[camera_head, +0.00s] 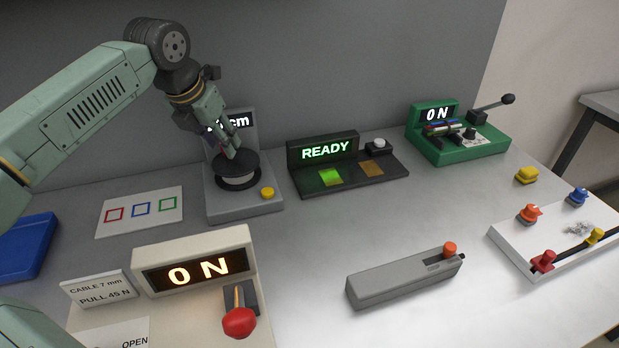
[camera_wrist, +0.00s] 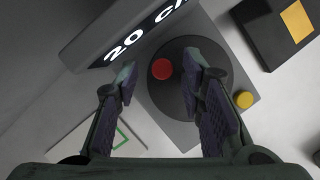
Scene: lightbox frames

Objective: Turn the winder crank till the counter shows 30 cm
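The red crank knob (camera_wrist: 162,69) shows on the black disc in the wrist view, towards the display side. My gripper (camera_head: 230,152) is above the disc, fingers pointing down. In the wrist view it is open, with the knob between the fingers and visible gaps on both sides. I cannot tell how far the fingertips reach down around the knob.
A yellow button (camera_head: 267,193) is on the winder's front corner. A black READY unit (camera_head: 345,180) stands close on the right. A card with coloured squares (camera_head: 140,212) lies left. A beige ON unit (camera_head: 195,253) with a red lever stands in front.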

